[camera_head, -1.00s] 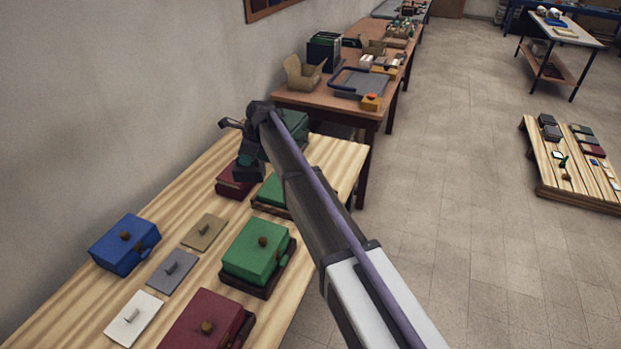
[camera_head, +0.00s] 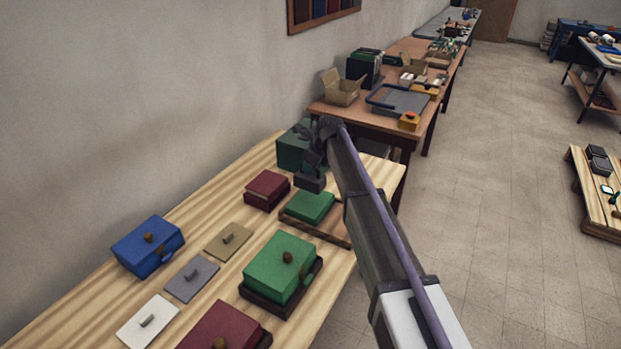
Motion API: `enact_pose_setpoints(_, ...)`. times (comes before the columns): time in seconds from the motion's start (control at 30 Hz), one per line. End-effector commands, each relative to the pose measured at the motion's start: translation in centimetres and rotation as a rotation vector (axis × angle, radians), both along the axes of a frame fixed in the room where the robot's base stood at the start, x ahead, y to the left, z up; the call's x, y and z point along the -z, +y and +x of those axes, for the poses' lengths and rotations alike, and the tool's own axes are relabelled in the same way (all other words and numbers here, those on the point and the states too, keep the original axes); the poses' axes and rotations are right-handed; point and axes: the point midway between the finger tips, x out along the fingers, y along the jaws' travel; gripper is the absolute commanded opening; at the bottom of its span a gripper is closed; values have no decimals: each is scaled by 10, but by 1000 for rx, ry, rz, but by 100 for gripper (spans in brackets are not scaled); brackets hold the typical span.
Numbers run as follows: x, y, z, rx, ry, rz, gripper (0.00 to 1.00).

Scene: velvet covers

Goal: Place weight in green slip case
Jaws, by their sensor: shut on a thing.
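My gripper (camera_head: 312,170) is above the far end of the wooden table, pointing down. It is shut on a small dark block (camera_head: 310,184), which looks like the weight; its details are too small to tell. A dark green box (camera_head: 292,150) stands just behind and left of the gripper, partly hidden by it. A flat green case (camera_head: 308,207) lies on a brown tray just below the gripper. A larger green box (camera_head: 280,265) with a round knob sits nearer on a dark base. I cannot tell which green one is the slip case.
Also on the table (camera_head: 85,322) are a dark red box (camera_head: 267,190), a blue box (camera_head: 148,246), and tan (camera_head: 228,240), grey (camera_head: 192,278) and white (camera_head: 148,320) plates with handles. Another red box (camera_head: 225,328) is nearest.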

Motion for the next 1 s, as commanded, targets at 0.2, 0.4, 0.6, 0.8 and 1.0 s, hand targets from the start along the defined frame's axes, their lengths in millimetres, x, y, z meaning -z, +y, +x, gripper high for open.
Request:
enact_pose_setpoints(0.2, 26, 0, 0, 0, 0, 1, 0)
enact_pose_setpoints(0.4, 49, 0, 0, -1, -1, 1, 0)
enact_pose_setpoints(0.6, 64, 0, 0, -1, -1, 1, 0)
enact_pose_setpoints(0.8, 62, 0, 0, -1, -1, 1, 0)
enact_pose_setpoints(1.0, 64, 0, 0, -1, 0, 0, 25)
